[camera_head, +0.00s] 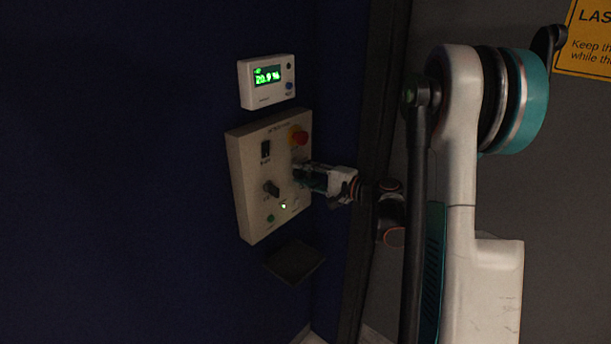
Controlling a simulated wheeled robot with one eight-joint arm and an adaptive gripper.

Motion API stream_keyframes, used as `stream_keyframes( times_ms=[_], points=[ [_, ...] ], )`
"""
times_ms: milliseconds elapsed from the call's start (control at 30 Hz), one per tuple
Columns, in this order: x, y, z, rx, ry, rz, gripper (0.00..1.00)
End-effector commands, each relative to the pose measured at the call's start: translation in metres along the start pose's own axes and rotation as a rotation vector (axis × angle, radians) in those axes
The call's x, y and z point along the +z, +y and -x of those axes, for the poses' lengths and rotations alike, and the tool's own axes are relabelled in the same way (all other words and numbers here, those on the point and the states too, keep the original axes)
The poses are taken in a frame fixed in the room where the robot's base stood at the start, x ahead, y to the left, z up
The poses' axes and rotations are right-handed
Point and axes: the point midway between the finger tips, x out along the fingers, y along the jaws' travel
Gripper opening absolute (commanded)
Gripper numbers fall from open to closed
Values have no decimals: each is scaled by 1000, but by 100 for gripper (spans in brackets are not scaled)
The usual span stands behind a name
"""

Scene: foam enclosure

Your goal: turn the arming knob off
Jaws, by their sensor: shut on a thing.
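A pale control panel (245,190) is mounted on the dark blue wall, left of the middle. My gripper (300,175) reaches it from the right, with its fingertips at the panel's right half, below the red button. It is shut on a control there, apparently the arming knob, which the fingers hide; its turn position cannot be told. A separate black knob (271,188) shows to the left of the fingertips, clear of them. The panel's labels are too small to read.
A red button (298,137), a black switch (265,149), a green button (270,218) and a small lit lamp (283,205) surround my gripper. A display box (266,82) reading 20.9 % hangs above. A dark shelf-like plate (295,262) is below.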

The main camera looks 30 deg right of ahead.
Motion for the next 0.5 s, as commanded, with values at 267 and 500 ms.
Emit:
stream_keyframes(
  times_ms=[267,500],
  points=[
    [1,0,0,31,19,255,6],
    [2,0,0,52,32,437,6]
  ],
)
